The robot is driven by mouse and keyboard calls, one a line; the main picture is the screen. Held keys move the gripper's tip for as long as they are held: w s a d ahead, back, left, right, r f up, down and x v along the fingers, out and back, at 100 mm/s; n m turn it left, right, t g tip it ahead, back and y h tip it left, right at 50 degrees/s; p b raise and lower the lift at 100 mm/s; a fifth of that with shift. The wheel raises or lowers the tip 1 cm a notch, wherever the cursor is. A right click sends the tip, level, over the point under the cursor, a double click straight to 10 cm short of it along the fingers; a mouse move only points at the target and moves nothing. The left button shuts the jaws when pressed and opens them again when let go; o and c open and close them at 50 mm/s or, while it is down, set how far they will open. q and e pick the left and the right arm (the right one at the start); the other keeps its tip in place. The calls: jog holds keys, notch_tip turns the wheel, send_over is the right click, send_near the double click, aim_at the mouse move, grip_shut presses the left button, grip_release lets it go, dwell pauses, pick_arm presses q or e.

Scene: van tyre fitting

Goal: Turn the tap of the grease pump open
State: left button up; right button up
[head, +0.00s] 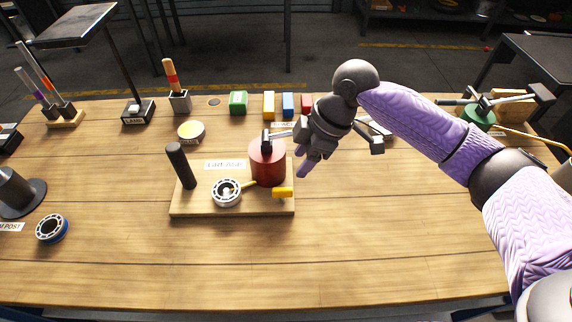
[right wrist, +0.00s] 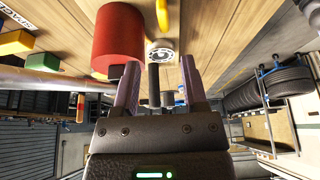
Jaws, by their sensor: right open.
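The grease pump's red cylinder (head: 267,164) stands on a wooden board (head: 240,211); it also shows in the right wrist view (right wrist: 119,38). A yellow tap handle (head: 283,192) sits low at the cylinder's front right. It shows at the top of the right wrist view (right wrist: 163,15). A bearing ring (head: 226,193) lies on the board beside a thin yellow spout. My right gripper (head: 304,167) hangs just right of the cylinder, above and behind the handle. Its purple fingers (right wrist: 160,63) are apart with nothing held between them. My left gripper is out of view.
A black upright post (head: 181,166) stands at the board's left. A blue-rimmed bearing (head: 52,229) lies at the far left. Green (head: 238,103), yellow, blue and red blocks line the back. The table front is clear.

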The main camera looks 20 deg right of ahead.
aim_at(283, 189)
jog(key=b+x, duration=0.1)
jog(key=x, duration=0.2)
jog(key=b+x, duration=0.1)
jog(key=x, duration=0.5)
jog(key=shift+s+a+f+b, duration=0.1)
jog(key=shift+s+b, duration=0.15)
jog(key=shift+b, duration=0.15)
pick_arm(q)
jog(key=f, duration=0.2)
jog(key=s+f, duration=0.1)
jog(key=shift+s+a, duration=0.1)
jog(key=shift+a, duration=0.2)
pick_arm(e)
grip_shut()
